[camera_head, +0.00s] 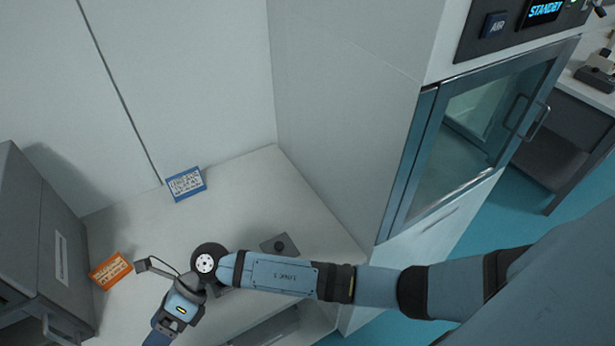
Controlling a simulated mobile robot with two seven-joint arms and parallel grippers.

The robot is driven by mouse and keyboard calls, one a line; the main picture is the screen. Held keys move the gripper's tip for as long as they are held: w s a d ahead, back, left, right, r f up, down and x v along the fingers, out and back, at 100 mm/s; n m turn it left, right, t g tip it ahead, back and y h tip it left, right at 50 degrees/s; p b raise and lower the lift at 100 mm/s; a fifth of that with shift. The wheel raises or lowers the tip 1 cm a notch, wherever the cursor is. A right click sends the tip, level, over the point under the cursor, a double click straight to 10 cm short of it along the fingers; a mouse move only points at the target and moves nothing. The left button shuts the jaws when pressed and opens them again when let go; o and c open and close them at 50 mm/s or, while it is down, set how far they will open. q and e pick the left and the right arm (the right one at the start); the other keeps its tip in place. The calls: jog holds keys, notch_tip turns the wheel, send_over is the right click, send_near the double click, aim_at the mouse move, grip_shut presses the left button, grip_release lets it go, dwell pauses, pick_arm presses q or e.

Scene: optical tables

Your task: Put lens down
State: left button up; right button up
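No lens can be made out in the head view. My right arm (285,275) comes in from the right and bends at a dark round joint (205,263) over the white worktop. From there a blue section (182,306) runs to the lower left and leaves the picture at the bottom edge. The fingers of my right gripper do not show, so I cannot see whether they hold anything. My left arm and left gripper are not in view.
A white worktop (270,190) has free room at the back and middle. On it are a blue label card (186,184), an orange card (110,270) and a dark plate with a knob (280,246). A grey box (40,240) stands left; a glass-doored cabinet (465,130) stands right.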

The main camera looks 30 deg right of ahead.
jog(key=w+d+r+m+t+y, duration=0.1)
jog(key=d+r+m+t, duration=0.1)
jog(key=d+m+t, duration=0.65)
jog(key=w+d+r+m+t+y, duration=0.1)
jog(key=w+d+m+t, duration=0.15)
jog(key=m+t, duration=1.1)
jog(key=s+d+f+m+g+h, duration=0.3)
jog(key=s+d+f+m+h, duration=0.3)
jog(key=d+m, duration=0.4)
jog(key=s+d+f+m+g+h, duration=0.4)
jog(key=s+d+f+m, duration=0.3)
jog(key=d+m, duration=0.3)
jog(key=f+m+h, duration=0.1)
jog(key=m, duration=0.2)
jog(key=shift+f+h, duration=0.25)
jog(key=shift+h, duration=0.15)
